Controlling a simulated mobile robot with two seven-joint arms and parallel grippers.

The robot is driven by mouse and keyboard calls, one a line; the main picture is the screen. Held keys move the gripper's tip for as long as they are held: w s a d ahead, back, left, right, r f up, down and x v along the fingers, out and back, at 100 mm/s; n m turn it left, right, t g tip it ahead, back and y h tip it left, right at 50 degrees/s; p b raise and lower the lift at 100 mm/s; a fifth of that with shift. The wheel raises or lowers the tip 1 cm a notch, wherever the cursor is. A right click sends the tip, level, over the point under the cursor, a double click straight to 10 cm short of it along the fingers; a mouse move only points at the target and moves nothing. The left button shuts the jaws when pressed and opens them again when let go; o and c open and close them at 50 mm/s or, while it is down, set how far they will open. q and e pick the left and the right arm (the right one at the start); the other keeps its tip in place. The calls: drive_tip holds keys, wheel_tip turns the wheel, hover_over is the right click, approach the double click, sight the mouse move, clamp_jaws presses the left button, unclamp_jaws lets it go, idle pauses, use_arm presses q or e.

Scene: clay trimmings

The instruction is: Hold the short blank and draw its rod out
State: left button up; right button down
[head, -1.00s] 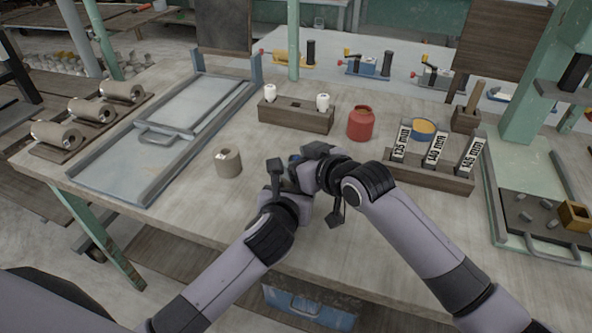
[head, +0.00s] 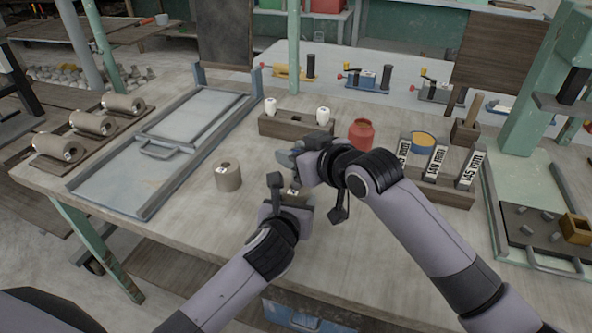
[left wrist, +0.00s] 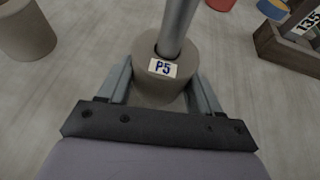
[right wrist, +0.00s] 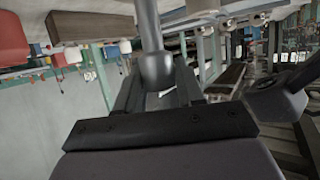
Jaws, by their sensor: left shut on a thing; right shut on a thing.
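The short blank (left wrist: 158,88), a grey-brown clay cylinder tagged P5, stands upright between the jaws of my left gripper (left wrist: 160,92). It shows partly in the head view (head: 293,191), low over the table or on it; I cannot tell which. A grey metal rod (left wrist: 177,25) rises from its bore, with a dark gap at one side; its lower end is hidden. My right gripper (right wrist: 157,88) is shut on the rod (right wrist: 148,25), at its thicker rounded end. In the head view my right gripper (head: 300,160) is just above my left gripper (head: 286,198).
Another clay cylinder (head: 228,177) stands to the left. Behind are a wooden block with white pegs (head: 297,125), a red jar (head: 361,134) and a wooden rack with size labels (head: 440,185). A grey tray (head: 150,180) lies left. The table front is clear.

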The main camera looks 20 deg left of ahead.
wheel_tip(320, 180, up, 5)
drive_tip(key=shift+r, duration=0.15)
use_arm(q)
drive_tip(key=o, duration=1.3)
